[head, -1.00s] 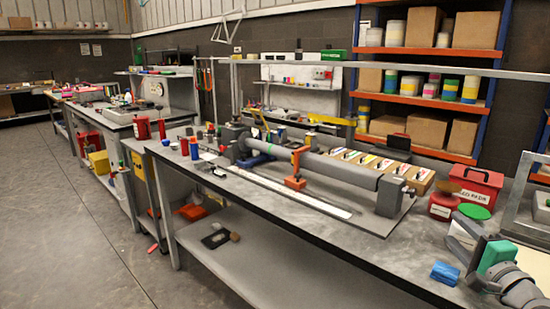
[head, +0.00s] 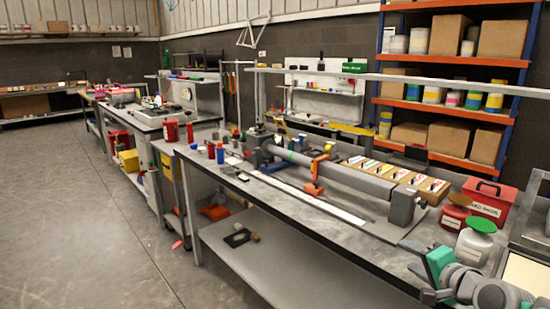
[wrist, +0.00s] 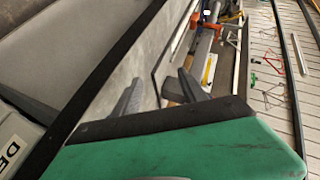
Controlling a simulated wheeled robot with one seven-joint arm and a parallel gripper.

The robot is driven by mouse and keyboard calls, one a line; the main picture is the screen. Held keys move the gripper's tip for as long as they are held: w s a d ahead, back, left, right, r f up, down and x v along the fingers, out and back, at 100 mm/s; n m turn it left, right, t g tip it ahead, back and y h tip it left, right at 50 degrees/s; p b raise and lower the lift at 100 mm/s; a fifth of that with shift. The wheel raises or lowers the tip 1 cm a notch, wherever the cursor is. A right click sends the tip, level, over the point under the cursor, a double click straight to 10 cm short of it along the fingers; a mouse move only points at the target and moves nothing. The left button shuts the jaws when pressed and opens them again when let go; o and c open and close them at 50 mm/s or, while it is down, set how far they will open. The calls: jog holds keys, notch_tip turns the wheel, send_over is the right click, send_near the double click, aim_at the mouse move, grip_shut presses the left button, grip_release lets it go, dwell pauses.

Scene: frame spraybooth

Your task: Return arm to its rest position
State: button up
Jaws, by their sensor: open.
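My gripper (head: 419,283) is at the lower right of the head view, beside the front edge of the long workbench (head: 345,235). Its green body and grey fingers show, with my grey arm links behind. In the wrist view the two grey fingers (wrist: 160,92) stand apart with nothing held between them. The bench and its long grey tube lie beyond the fingers in that view, tilted.
On the bench are a long grey tube (head: 345,174) with orange clamps, a white jar (head: 474,247) with a green lid, a red jar (head: 454,212) and a red tin box (head: 487,202). Orange shelving (head: 455,105) stands behind. The floor (head: 80,220) at left is clear.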

jog(key=s+a+n+g+y+p, duration=0.15)
jog(key=a+n+g+p, duration=0.4)
jog(key=a, duration=0.85)
jog(key=s+a+r+n+g+h+p, duration=0.1)
jog(key=s+a+n+g+p, duration=0.1)
jog(key=s, duration=0.4)
jog(key=s+a+r+n+g+h+p, duration=0.1)
jog(key=s+a+n+g+p, duration=0.2)
jog(key=s+a+n+p, duration=0.2)
jog(key=s+a+n, duration=0.1)
jog(key=s, duration=0.1)
jog(key=shift+s+a+p, duration=0.3)
jog(key=shift+h, duration=0.25)
